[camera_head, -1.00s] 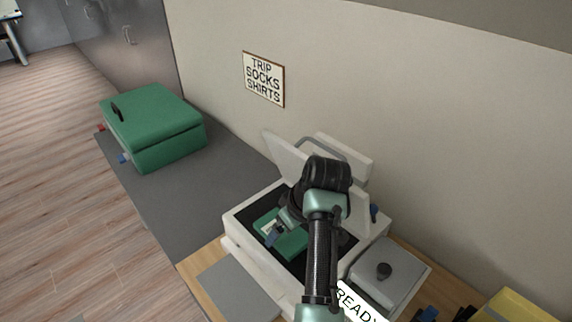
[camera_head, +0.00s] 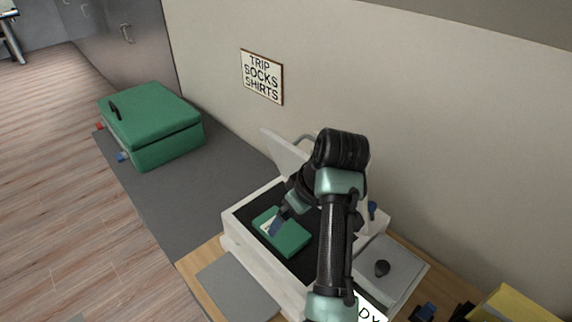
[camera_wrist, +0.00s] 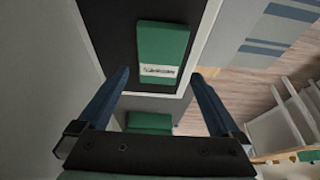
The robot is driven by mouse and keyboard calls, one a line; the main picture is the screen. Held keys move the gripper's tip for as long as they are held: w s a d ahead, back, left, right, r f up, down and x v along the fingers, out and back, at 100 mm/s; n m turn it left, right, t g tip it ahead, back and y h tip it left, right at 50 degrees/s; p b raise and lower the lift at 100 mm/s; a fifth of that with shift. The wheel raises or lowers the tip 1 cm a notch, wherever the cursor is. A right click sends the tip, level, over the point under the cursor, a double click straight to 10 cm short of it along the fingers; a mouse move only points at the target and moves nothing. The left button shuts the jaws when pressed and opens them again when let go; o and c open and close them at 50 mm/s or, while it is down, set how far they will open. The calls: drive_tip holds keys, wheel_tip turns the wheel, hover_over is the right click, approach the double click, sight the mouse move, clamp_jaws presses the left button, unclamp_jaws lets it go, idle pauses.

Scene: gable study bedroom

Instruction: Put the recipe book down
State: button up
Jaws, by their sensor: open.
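The recipe book (camera_head: 290,236), green with a pale label, lies flat on the dark floor of an open white case (camera_head: 240,236). In the wrist view the book (camera_wrist: 163,45) lies ahead of my fingers, its label end towards me. My gripper (camera_head: 276,226) is open and empty, with blue fingers above the book's label end in the head view. In the wrist view the gripper (camera_wrist: 158,78) shows one finger on each side, apart from the book. My arm covers the right part of the case.
A closed green case (camera_head: 155,125) stands on the grey mat (camera_head: 200,205) at left. The white lid (camera_head: 285,155) stands raised behind the book. A grey lidded box (camera_head: 400,270) and a yellow object (camera_head: 515,305) are at right.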

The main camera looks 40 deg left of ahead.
drive_tip(key=v, duration=0.6)
drive_tip(key=shift+r, duration=0.1)
idle(0.4)
